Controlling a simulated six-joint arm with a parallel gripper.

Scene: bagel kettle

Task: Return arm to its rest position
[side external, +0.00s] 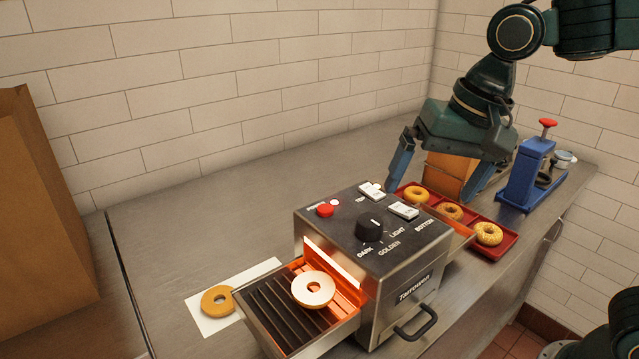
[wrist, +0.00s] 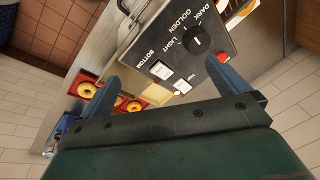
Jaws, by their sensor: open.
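My gripper (side external: 437,168) is open and empty, with its blue fingers spread wide above the counter behind the toaster. In the wrist view the open fingers (wrist: 178,82) frame the toaster's control panel. The toaster (side external: 370,262) is a steel box with a black top, a dial, a red button and two white switches. Its inside glows orange. A pale bagel half (side external: 313,289) lies cut side up on the ridged chute at its front. Another bagel piece (side external: 217,300), browner, lies on a white paper (side external: 262,272) on the counter.
A red tray (side external: 509,244) with several bagels stands behind the toaster; a brown box (side external: 449,174) is beside it. A blue press-like device (side external: 526,174) with a red knob stands at the far right. A large brown paper bag (side external: 40,210) is at the left. The counter (side external: 200,225) along the wall is clear.

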